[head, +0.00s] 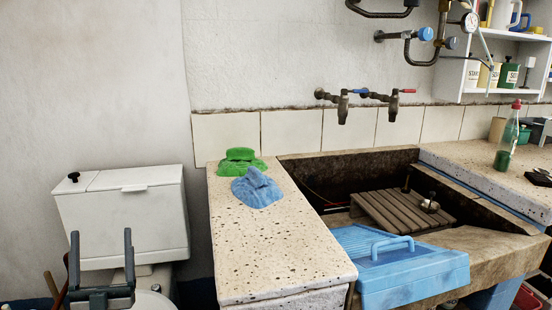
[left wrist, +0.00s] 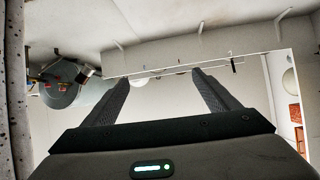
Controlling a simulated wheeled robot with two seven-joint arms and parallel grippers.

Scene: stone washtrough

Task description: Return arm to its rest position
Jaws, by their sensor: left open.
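My left gripper (head: 101,262) stands at the lower left of the head view, in front of the white cistern. Its two dark fingers point up and are apart, with nothing between them. In the left wrist view the same gripper (left wrist: 162,88) shows open and empty, with a pale room behind it. My right gripper is in neither view.
A speckled stone counter (head: 270,250) lies right of my left gripper, with a green cloth (head: 239,162) and a blue cloth (head: 257,188) on it. A white cistern (head: 125,215) stands behind the gripper.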

